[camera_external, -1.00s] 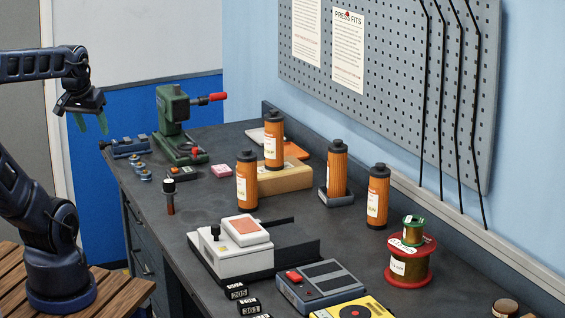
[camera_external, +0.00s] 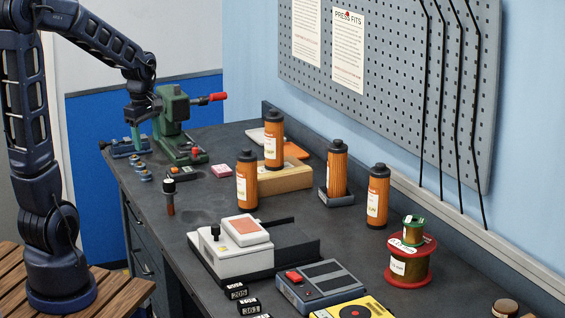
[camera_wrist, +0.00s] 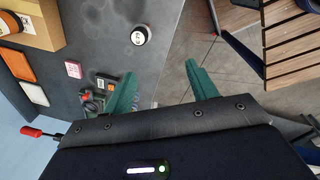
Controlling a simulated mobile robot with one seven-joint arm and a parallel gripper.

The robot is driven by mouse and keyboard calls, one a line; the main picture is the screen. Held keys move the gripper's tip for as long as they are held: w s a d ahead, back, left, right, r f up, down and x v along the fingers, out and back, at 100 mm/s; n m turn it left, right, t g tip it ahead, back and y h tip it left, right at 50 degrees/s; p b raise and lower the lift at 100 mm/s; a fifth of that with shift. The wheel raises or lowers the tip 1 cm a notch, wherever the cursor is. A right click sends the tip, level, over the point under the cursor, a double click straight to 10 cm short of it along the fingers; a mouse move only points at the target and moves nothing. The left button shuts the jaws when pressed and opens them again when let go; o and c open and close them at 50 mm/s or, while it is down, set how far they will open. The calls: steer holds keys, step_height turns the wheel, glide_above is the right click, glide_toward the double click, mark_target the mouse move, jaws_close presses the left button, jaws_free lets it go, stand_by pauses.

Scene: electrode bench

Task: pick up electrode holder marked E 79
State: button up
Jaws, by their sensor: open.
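Several orange cylinders with black caps and white labels stand upright on the bench: one at front left (camera_external: 246,182), one on a wooden block (camera_external: 274,150), one in a grey tray (camera_external: 337,170) and one at right (camera_external: 378,200). The marking E 79 is too small to read on any. A smaller dark-capped, brown-bodied piece (camera_external: 170,198) stands near the bench's left edge; its round white top mark shows in the wrist view (camera_wrist: 139,37). My gripper (camera_external: 136,138) points down, open and empty, near the bench's far left edge; its green fingers (camera_wrist: 160,75) straddle the edge in the wrist view.
A green press (camera_external: 174,120) with a red handle stands beside my gripper, near a blue vise-like fixture (camera_external: 128,148). A white-topped device (camera_external: 235,250), a grey box (camera_external: 320,284) and wire spools (camera_external: 410,262) occupy the front. Bare bench surrounds the small dark-capped piece.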

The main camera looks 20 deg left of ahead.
mark_target(171, 180)
steer(key=w+d+f+n, duration=0.1)
steer(key=f, duration=0.1)
steer(key=w+d+f+n, duration=0.1)
steer(key=w+f+n, duration=0.1)
steer(key=w+d+f+n+g, duration=0.1)
steer(key=w+f+n, duration=0.1)
steer(key=shift+w+d+f, duration=0.15)
steer(key=shift+d+f, duration=0.1)
steer(key=shift+f, duration=0.1)
step_height(171, 180, down, 6)
steer(key=shift+r, duration=0.25)
steer(key=shift+w+a+f, duration=0.1)
steer(key=shift+a+f, duration=0.05)
steer(key=shift+f, duration=1.2)
steer(key=shift+a+f, duration=0.1)
steer(key=shift+f, duration=1.2)
steer(key=shift+c, duration=0.2)
steer(key=c, duration=1)
steer(key=shift+r, duration=0.1)
